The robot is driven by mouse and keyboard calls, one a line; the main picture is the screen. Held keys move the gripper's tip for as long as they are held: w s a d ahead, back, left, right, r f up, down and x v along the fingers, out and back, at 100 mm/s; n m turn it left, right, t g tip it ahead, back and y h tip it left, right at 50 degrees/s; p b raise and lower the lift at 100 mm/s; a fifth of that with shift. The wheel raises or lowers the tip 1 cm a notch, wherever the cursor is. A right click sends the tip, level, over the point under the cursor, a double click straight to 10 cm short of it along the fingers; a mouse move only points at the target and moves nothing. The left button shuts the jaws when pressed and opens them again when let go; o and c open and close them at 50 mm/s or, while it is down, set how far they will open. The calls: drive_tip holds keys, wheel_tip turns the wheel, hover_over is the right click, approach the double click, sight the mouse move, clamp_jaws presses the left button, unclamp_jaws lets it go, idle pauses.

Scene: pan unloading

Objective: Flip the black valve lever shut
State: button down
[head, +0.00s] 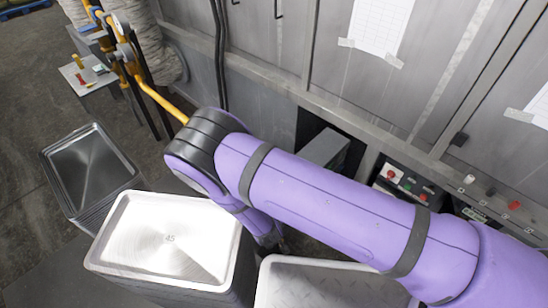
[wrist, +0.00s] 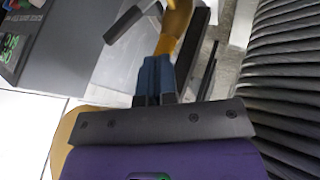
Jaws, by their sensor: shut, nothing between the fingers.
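In the wrist view, my gripper (wrist: 153,65) has its two blue fingers together, with nothing between them. A yellow pipe (wrist: 176,25) runs just beyond the fingertips. A short dark bar (wrist: 124,24) on a grey stem, which looks like the black valve lever, stands up and left of the fingertips, apart from them. Whether the valve is open or shut I cannot tell. In the head view, the yellow pipe (head: 160,101) runs from the upper left to behind my purple arm.
In the head view, a metal tray stack (head: 165,238) and a pale patterned tray (head: 325,285) stand below my arm. Dark trays (head: 88,168) are stacked at left. A grey cabinet wall (head: 265,45) and control panel (head: 405,182) lie behind.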

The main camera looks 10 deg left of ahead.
drive_tip(key=v, duration=0.7)
drive_tip(key=w+r+m+g, duration=0.1)
drive_tip(key=w+r, duration=0.2)
drive_tip(key=r, duration=0.4)
drive_tip(key=w+r+m+g+y, duration=0.1)
drive_tip(key=w+r, duration=0.2)
drive_tip(key=r, duration=0.5)
drive_tip(key=w+r+m, duration=0.2)
drive_tip(key=w+r, duration=0.1)
drive_tip(key=r, duration=0.4)
drive_tip(key=shift+w+r+g, duration=0.15)
drive_tip(key=shift+r+g, duration=0.05)
drive_tip(key=shift+g, duration=0.2)
